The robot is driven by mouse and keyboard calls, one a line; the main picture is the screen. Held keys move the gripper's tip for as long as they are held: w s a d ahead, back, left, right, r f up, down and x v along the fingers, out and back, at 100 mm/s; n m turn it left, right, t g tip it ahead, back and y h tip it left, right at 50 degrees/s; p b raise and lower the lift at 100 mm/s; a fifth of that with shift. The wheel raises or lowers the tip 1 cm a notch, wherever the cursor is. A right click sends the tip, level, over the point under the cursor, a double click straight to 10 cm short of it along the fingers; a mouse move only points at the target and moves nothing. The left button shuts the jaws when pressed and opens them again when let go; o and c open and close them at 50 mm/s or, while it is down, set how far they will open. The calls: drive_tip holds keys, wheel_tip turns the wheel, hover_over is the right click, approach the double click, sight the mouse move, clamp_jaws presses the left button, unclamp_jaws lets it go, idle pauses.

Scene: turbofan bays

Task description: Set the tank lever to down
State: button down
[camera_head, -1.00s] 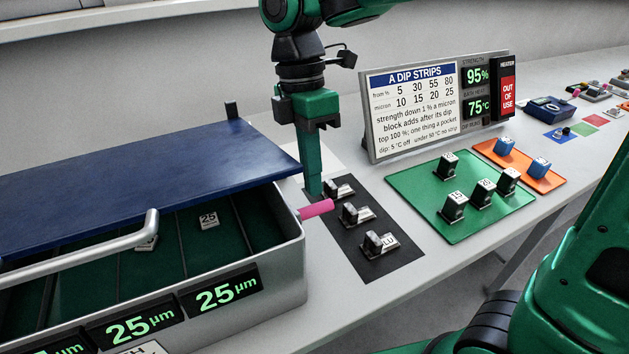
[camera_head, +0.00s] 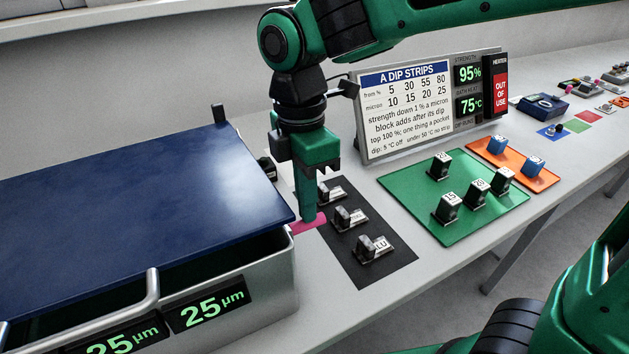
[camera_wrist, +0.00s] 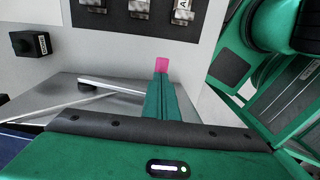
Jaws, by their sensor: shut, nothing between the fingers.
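The silver tank (camera_head: 262,290) stands at the left, with a blue lid (camera_head: 120,215) over most of its top. Its pink lever (camera_head: 306,225) sticks out from the right side toward the black pad. My gripper (camera_head: 309,217) is shut and empty, pointing down, with its fingertips at the pink lever, overlapping it in the head view; firm contact cannot be told. In the wrist view, the pink lever end (camera_wrist: 161,65) shows just past the closed fingers (camera_wrist: 160,95). The lever's root is partly hidden.
A black pad (camera_head: 372,265) with several small switches lies close to the right of my gripper. A green mat (camera_head: 415,205) with dark blocks and an orange mat (camera_head: 500,158) with blue blocks are farther right. A sign panel (camera_head: 405,110) stands behind. A dark block (camera_head: 267,168) is behind the tank.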

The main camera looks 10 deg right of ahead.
drive_tip(key=shift+s+d+f, duration=0.15)
drive_tip(key=shift+s+f, duration=0.2)
drive_tip(key=shift+f, duration=0.25)
drive_tip(key=shift+s+f, duration=0.2)
drive_tip(key=shift+f, duration=0.15)
drive_tip(key=shift+d, duration=0.1)
drive_tip(key=shift+s, duration=0.1)
